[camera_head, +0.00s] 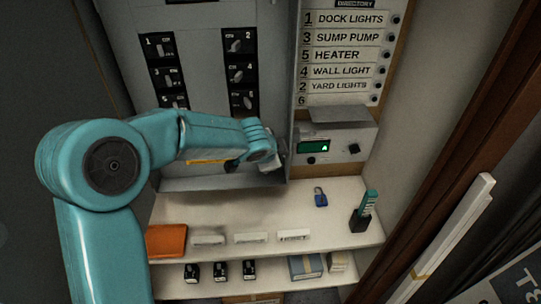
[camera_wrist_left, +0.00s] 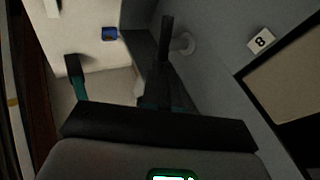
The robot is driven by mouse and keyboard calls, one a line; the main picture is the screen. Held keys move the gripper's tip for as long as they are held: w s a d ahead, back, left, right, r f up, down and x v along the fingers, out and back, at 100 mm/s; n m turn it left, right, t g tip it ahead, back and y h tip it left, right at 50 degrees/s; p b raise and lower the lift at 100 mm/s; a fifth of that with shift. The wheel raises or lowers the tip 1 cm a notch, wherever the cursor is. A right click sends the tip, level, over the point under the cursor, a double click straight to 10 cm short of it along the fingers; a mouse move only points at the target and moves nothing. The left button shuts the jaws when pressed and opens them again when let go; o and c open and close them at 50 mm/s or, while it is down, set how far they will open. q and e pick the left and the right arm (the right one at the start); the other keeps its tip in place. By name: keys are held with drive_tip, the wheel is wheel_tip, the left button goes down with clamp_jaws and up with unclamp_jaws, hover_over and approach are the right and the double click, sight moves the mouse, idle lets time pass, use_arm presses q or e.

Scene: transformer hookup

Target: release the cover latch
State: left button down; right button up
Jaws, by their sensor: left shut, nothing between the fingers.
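The grey breaker panel (camera_head: 205,20) stands upright at the back, with numbered breakers in two columns. My left gripper (camera_head: 276,160) is at the panel's lower right corner, close to its right edge. Its fingers are shut and empty. In the left wrist view, a pale round knob-like piece (camera_wrist_left: 184,43) on the grey panel face is just beside one dark finger; I cannot tell whether they touch. I cannot make out for certain which part is the cover latch; my gripper hides part of that corner in the head view. My right gripper is not in view.
A box with a green display (camera_head: 314,147) sits right of the panel, under the directory labels (camera_head: 345,54).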

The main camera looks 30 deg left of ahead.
use_arm(q)
drive_tip(key=shift+w+d+f+m+g+y, duration=0.1)
drive_tip(key=shift+w+f+m+g+y, duration=0.15)
drive_tip(key=shift+g+y, duration=0.2)
drive_tip(key=shift+s+r, duration=0.1)
drive_tip(key=shift+s, duration=0.05)
drive_tip(key=shift+r+p, duration=0.45)
drive_tip(key=shift+r, duration=0.35)
